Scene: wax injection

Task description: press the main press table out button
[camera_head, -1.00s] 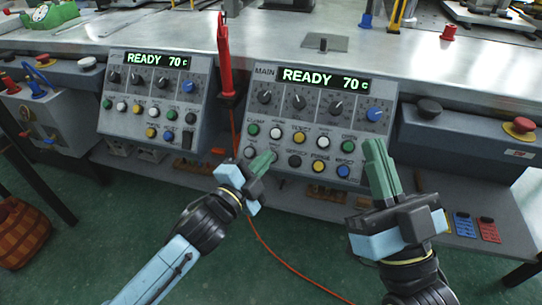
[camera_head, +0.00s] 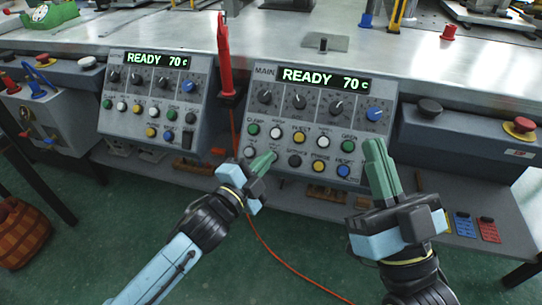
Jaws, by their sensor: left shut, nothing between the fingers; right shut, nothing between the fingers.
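The main control panel (camera_head: 314,88) has a lit display reading "READY 70 c", a row of knobs and two rows of coloured buttons. Its lower row starts with a white button (camera_head: 249,152) at the left; the labels are too small to read surely. My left gripper (camera_head: 268,160) is shut and empty, its green tips at the lower-left buttons of this panel. The tips cover part of the panel there, and I cannot tell whether they touch a button. My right gripper (camera_head: 376,149) is shut and empty, pointing up in front of the panel's lower right corner.
A second panel (camera_head: 156,84), also reading "READY 70 c", stands to the left. A red tool (camera_head: 225,60) hangs between the panels, with an orange cable (camera_head: 262,240) running to the floor. A red emergency button (camera_head: 525,125) is at the right.

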